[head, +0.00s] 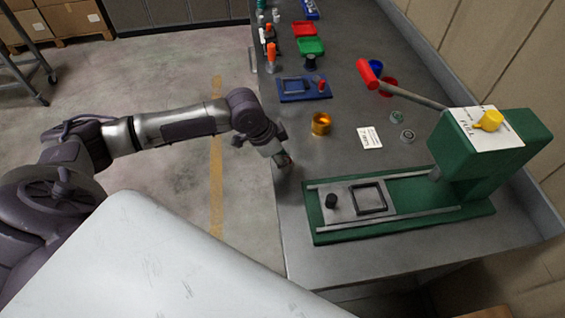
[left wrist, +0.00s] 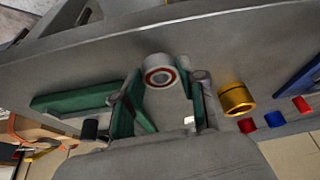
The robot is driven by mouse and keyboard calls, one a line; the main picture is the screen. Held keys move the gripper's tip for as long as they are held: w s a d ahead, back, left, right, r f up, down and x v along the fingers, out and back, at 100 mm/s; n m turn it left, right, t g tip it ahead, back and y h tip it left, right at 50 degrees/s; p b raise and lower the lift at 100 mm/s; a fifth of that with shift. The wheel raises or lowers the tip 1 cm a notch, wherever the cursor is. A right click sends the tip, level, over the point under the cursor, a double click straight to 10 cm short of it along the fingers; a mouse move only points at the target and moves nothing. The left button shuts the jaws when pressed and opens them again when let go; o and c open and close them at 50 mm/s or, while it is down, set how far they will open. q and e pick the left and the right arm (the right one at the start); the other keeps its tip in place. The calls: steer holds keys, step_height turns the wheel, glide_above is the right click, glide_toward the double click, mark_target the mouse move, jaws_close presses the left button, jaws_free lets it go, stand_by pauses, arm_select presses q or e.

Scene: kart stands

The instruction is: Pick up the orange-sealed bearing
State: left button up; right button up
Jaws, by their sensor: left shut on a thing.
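The orange-sealed bearing (left wrist: 161,71) is a pale grey ring with an orange-red seal around a dark bore. In the left wrist view it sits between the fingertips of my left gripper (left wrist: 161,84), which is shut on it. In the head view my left gripper (head: 284,160) is at the left edge of the grey workbench (head: 345,100), left of the gold cup (head: 321,124). The bearing is hardly visible there, and I cannot tell its height above the bench.
A green press (head: 465,190) with a red-ended lever (head: 368,73) stands at the right. Two more ring-shaped parts (head: 396,117) (head: 407,136) lie beside a white card (head: 369,138). A blue tray (head: 303,88), a green tray (head: 311,46) and a red tray (head: 304,29) stand farther back.

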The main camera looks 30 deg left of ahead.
arm_select(q)
steer(key=shift+w+r, duration=0.1)
steer(key=shift+r, duration=0.85)
steer(key=s+d+r+b, duration=0.2)
steer(key=d+r, duration=0.5)
steer(key=d, duration=0.4)
steer(key=shift+s+d, duration=0.2)
steer(key=shift+s, duration=0.45)
